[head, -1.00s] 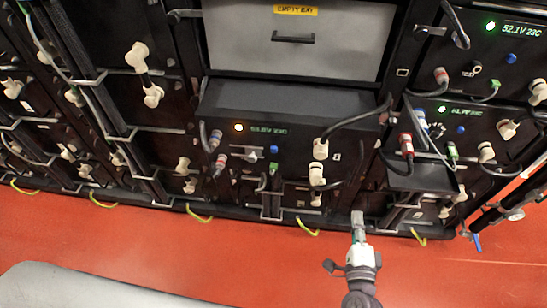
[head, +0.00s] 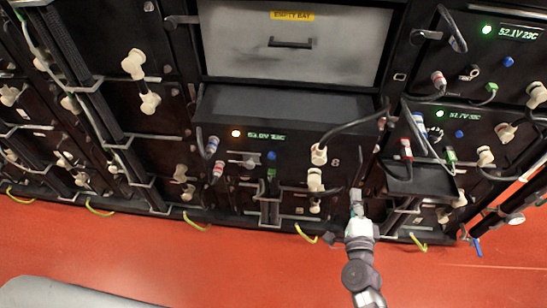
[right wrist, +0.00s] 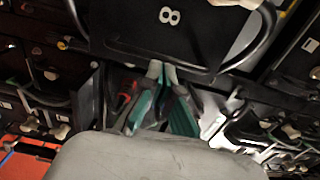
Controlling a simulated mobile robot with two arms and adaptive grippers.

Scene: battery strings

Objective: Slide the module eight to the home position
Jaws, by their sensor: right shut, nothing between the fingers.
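Module eight (head: 272,152) is a black box with an orange light, a small green display and a white 8 on its front. It juts out of the rack under the empty bay, so its top (head: 290,103) shows. Cables and pale connectors hang at its front. My right gripper (head: 357,197) is shut and empty, just below and right of the module's front in the head view. In the right wrist view its fingertips (right wrist: 162,68) are together under the front face (right wrist: 130,20) marked 8; I cannot tell whether they touch it. My left gripper is not in view.
The empty bay's grey panel (head: 290,42) is above the module. Neighbouring modules with green lights (head: 470,135) stand at the right, with a small black shelf (head: 420,185) jutting out near my right gripper. Loose cables (head: 355,122) hang close by.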

